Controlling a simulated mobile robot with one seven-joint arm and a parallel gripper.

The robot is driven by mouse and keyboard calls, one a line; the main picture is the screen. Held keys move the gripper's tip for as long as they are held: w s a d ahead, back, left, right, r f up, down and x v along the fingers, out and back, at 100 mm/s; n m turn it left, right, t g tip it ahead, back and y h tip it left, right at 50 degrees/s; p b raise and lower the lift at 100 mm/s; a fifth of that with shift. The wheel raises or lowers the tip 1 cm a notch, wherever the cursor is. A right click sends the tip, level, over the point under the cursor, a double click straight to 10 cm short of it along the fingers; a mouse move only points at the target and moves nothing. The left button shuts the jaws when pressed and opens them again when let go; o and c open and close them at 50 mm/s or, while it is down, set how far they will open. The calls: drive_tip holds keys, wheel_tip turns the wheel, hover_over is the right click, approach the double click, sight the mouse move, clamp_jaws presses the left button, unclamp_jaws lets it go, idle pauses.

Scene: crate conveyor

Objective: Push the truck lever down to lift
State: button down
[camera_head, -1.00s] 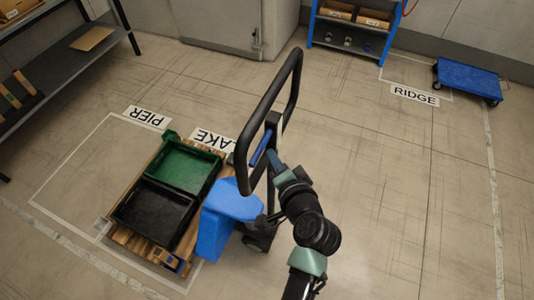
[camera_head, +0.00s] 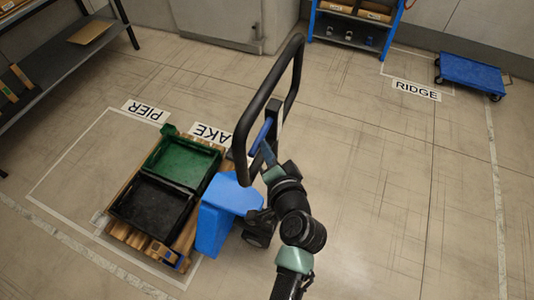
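The blue truck (camera_head: 228,196) stands at the right side of a wooden pallet (camera_head: 178,256). Its tall black loop handle (camera_head: 295,75) rises above it. A blue lever (camera_head: 260,136) sits inside the lower part of the handle. My gripper (camera_head: 268,152) is right beside the lever, at the end of my arm that comes up from the bottom. The fingers are small and partly hidden. I cannot tell whether they touch the lever or whether they are open.
A green crate (camera_head: 187,141) and a black crate (camera_head: 116,204) sit on the pallet. A dark shelf (camera_head: 66,60) stands at upper left, a blue shelf unit (camera_head: 349,51) at the back, and a blue cart (camera_head: 470,72) at upper right. The floor on the right is clear.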

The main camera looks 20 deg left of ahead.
wheel_tip(320, 180, down, 4)
drive_tip(key=t+b, duration=0.1)
drive_tip(key=b, duration=0.5)
drive_tip(key=n+t+y+b, duration=0.1)
drive_tip(key=b, duration=0.4)
drive_tip(key=shift+a+r+n+t+b, duration=0.1)
drive_tip(key=shift+r+n+t+b, duration=0.2)
drive_tip(key=shift+b, duration=0.1)
drive_tip(key=shift+r, duration=0.1)
